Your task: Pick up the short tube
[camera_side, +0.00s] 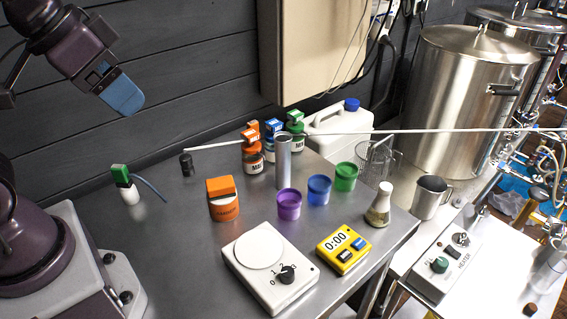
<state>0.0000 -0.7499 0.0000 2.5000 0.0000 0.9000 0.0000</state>
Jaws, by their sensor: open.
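A grey metal tube (283,165) stands upright on the steel table, behind the purple cup and right of the orange-lidded jar. It is the only plain tube shape I make out; a small dark cylinder (187,165) stands further left near the back edge. My gripper (122,96), with a blue end, is raised at the upper left, well away from and above the tube. It is open, with nothing seen in it; its fingers are hard to make out.
Purple (289,206), blue (319,190) and green (345,177) cups stand right of the tube. Jars (252,152) with coloured lids are behind it. A white scale (262,262), yellow timer (343,249) and flask (379,206) are in front. A thin pale rod (430,131) crosses behind.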

